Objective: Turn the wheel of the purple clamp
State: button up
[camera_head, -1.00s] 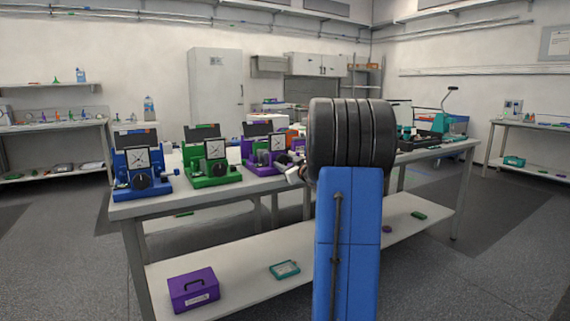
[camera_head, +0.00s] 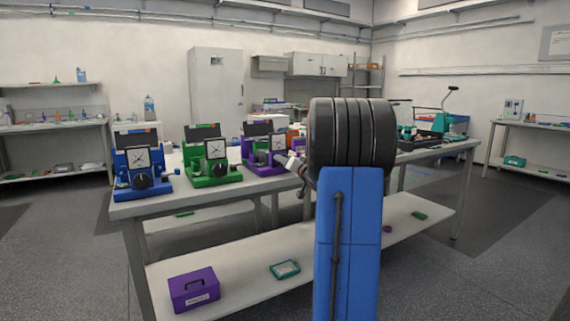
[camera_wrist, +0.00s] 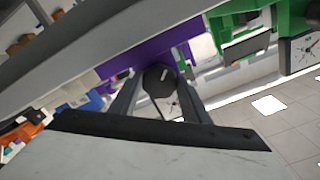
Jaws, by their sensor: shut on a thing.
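The purple clamp (camera_head: 256,151) stands on the bench, right of a green one, with a white dial on its front. In the wrist view its purple body (camera_wrist: 150,42) runs slantwise across the top. Its dark round wheel (camera_wrist: 160,79), with a pale mark line, sits between the two grey fingers of my gripper (camera_wrist: 160,88). My gripper is shut on this wheel. In the head view my gripper (camera_head: 292,163) is small beside the clamp's right side, and the wheel is hard to make out there.
A green clamp (camera_head: 208,170) and a blue clamp (camera_head: 140,178) stand to the left on the same bench (camera_head: 190,200). The green one also shows at the upper right of the wrist view (camera_wrist: 290,40). My own arm hides the middle of the bench.

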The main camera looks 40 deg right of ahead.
jog(key=shift+f+m, duration=0.15)
jog(key=shift+m, duration=1.55)
jog(key=o, duration=1)
jog(key=shift+o, duration=0.2)
jog(key=v, duration=1.7)
jog(key=shift+s, duration=0.25)
